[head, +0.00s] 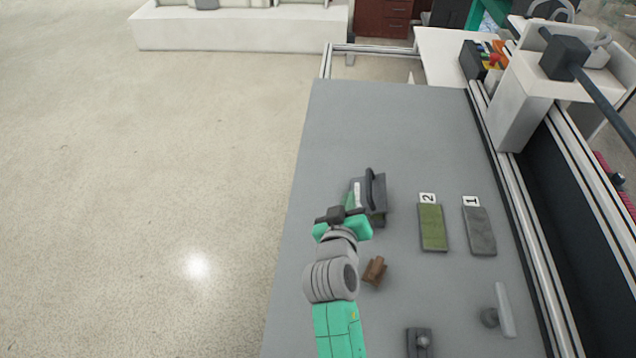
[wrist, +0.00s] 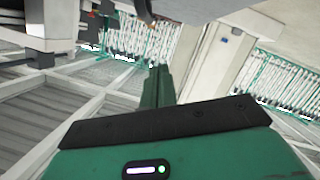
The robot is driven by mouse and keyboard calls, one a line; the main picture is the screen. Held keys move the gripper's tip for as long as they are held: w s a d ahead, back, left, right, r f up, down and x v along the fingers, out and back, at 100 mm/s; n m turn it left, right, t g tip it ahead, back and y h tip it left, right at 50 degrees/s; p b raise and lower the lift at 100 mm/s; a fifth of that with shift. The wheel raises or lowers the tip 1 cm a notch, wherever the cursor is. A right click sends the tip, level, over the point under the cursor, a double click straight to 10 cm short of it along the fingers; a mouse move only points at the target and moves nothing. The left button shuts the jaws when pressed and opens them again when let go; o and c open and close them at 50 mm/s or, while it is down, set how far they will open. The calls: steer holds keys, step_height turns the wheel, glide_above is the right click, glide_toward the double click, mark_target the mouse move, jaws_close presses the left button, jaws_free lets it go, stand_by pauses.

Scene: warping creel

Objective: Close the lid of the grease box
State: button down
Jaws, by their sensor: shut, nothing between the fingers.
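The grease box appears to be the dark grey box (head: 379,212) on the grey table in the head view. A dark upright piece, which looks like its raised lid (head: 371,186), stands at the box, with a pale label and some green to its left. My gripper (head: 337,214) is at the box's near left side, shut and empty. It overlaps the box's lower left in the picture, and I cannot tell whether it touches. In the wrist view my gripper (wrist: 157,88) shows as a green body with a narrow green finger; the box is not clearly seen there.
A green pad (head: 432,228) marked 2 and a grey pad (head: 480,232) marked 1 lie right of the box. A brown piece (head: 375,271) lies close beside my arm. A grey handled part (head: 503,311) and a dark block (head: 420,343) are nearer. The table's far part is clear.

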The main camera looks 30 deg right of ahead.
steer(key=b, duration=0.6)
glide_above(360, 202)
steer(key=f, duration=0.4)
steer(key=shift+w+a+n, duration=0.15)
steer(key=shift+a+n, duration=0.1)
steer(key=shift+n, duration=0.05)
steer(key=shift+d+f, duration=0.25)
steer(key=shift+f, duration=0.05)
